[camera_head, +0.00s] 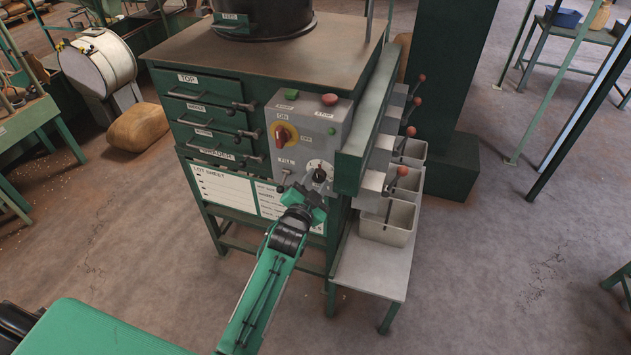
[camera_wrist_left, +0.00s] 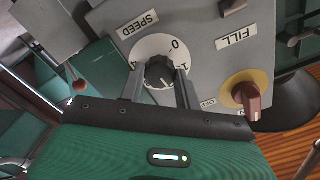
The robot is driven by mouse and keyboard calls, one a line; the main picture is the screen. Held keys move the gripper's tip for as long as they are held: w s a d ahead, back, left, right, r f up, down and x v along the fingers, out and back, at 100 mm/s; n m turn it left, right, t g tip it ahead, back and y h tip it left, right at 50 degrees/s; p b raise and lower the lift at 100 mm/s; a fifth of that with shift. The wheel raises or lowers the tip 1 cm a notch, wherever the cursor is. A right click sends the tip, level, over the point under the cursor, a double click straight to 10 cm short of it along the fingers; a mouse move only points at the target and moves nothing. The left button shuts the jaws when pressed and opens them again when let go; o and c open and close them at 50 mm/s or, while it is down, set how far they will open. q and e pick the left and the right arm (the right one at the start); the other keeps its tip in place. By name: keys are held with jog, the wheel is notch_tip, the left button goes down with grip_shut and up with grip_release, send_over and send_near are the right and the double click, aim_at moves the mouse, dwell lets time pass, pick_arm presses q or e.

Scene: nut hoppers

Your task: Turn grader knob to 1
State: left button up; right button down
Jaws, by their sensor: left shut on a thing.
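The black knob (camera_head: 319,175) sits on a white dial at the lower part of the grey control panel (camera_head: 340,112). In the left wrist view, the knob (camera_wrist_left: 158,72) is in the middle of the white dial (camera_wrist_left: 151,47), beside a SPEED label. A 0 and parts of other marks show on the dial; I cannot tell exactly which mark the knob points to. My left gripper (camera_head: 308,192) is at the panel, and its fingers (camera_wrist_left: 160,88) are shut on the knob, one on each side. My right gripper is in neither view.
A red rotary switch on a yellow plate (camera_head: 284,135) is above and left of the knob. Green and red buttons top the panel. Several red-ended levers and grey bins (camera_head: 388,222) stand to the right. A lot sheet board (camera_head: 225,188) is left of my gripper.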

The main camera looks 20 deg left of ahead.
pick_arm(q)
jog(key=n+p, duration=0.1)
jog(key=n, duration=0.5)
jog(key=shift+p, duration=0.4)
jog(key=shift+n+p, duration=0.45)
jog(key=shift+n, duration=1.55)
jog(key=o, duration=1)
jog(key=shift+c, duration=0.2)
jog(key=shift+s+f, duration=0.15)
jog(key=shift+s, duration=0.45)
jog(key=s+b, duration=0.3)
jog(key=s, duration=0.9)
jog(key=shift+s+a, duration=0.2)
jog(key=shift+s, duration=0.15)
